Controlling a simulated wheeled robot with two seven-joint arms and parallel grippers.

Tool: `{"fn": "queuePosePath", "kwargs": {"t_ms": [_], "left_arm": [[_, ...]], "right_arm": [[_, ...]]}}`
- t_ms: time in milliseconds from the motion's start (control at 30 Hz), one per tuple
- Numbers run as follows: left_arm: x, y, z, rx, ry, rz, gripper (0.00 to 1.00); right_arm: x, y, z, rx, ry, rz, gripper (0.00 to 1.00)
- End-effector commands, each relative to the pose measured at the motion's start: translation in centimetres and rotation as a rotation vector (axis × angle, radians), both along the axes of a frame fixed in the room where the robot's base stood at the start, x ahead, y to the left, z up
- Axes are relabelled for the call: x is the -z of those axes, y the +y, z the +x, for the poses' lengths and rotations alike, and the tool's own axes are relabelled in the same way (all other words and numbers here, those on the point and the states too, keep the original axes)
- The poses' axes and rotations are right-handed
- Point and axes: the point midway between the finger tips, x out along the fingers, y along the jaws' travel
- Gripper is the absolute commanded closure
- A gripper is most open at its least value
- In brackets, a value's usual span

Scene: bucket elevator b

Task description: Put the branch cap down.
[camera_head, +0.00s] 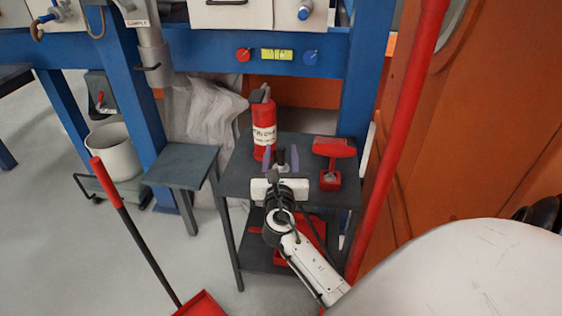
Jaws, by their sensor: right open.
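My right gripper (281,160) reaches over the dark small table (232,181), its two purple fingers spread apart and pointing away from me. A small dark upright piece (281,156) shows between the fingers, at the tabletop; it may be the branch cap, but it is too small to be sure. My gripper's white body and wrist hide its lower part, and I cannot tell if it touches a finger. My left gripper is out of view.
A red labelled bottle (264,130) stands just left behind the gripper, and a red T-shaped tool (332,160) stands to its right. A tall red pole (396,130) rises further right. A lower grey stand (180,165) and a white bucket (113,153) are left.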

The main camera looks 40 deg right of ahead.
Motion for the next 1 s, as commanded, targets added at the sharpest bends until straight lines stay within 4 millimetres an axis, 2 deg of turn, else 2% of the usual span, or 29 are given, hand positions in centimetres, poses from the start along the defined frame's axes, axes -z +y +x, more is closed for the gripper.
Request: {"fn": "queuePosePath", "kwargs": {"t_ms": [200,267,467,767,867,1000], "left_arm": [[0.1,0.0,-0.2,0.0,0.004,-0.001,0.86],[0.1,0.0,-0.2,0.0,0.004,-0.001,0.86],[0.2,0.0,-0.2,-0.001,0.006,0.0,0.86],[0.0,0.0,0.0,0.001,0.003,0.001,0.86],[-0.7,0.0,0.1,0.003,0.002,0.005,0.86],[-1.6,0.2,0.1,0.01,0.012,0.021,0.86]], "right_arm": [[0.0,-0.1,0.1,-0.001,0.001,-0.001,0.57],[0.0,-0.1,0.1,-0.001,0.001,-0.001,0.65],[0.0,-0.1,0.1,-0.001,0.0,0.0,0.99],[-0.4,0.0,0.1,-0.001,-0.001,-0.001,1.0],[-1.7,0.0,0.1,-0.001,-0.003,-0.001,1.0],[-4.7,-0.1,0.1,0.0,-0.005,-0.001,1.0]]}}
